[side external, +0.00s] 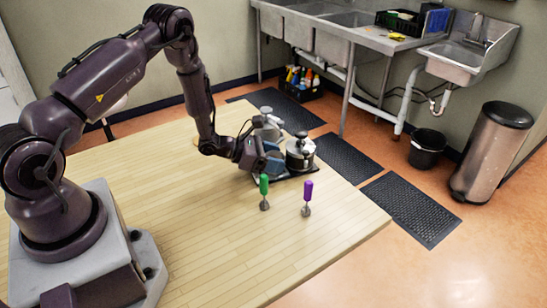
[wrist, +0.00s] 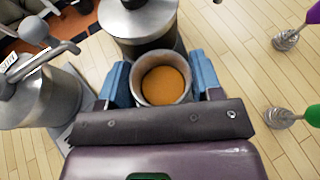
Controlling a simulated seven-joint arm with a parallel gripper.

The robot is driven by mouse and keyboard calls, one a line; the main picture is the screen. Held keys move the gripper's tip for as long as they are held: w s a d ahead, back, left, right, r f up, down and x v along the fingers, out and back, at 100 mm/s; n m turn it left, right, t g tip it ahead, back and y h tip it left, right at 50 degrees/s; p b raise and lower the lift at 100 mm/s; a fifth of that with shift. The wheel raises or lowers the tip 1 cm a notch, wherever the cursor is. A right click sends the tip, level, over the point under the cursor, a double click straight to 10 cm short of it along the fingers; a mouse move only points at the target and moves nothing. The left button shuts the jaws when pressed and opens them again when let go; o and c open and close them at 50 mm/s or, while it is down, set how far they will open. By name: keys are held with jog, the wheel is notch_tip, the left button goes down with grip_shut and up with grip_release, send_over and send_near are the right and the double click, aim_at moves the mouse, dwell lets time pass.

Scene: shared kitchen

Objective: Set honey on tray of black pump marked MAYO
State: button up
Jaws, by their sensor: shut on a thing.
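My gripper (side external: 262,160) is at the far edge of the wooden table, beside the pumps. In the wrist view its blue fingers (wrist: 162,78) are shut on a small round cup of orange-brown honey (wrist: 163,88), held upright. A steel pump canister with a dark band (wrist: 138,22) stands just beyond the cup. It shows in the side view as the pump with a black top (side external: 300,152), on a dark tray (side external: 312,171). No MAYO marking is readable. The gripper hides the cup in the side view, and I cannot tell whether the cup touches the tray.
Another steel pump with a grey knob (side external: 268,124) stands behind my gripper; its spout (wrist: 45,60) reaches close on the left in the wrist view. A green-handled tool (side external: 264,190) and a purple-handled tool (side external: 307,198) stand in front. The table's near part is clear.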

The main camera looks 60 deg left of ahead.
jog(key=shift+f, duration=0.1)
jog(key=o, duration=1)
jog(key=shift+c, duration=0.2)
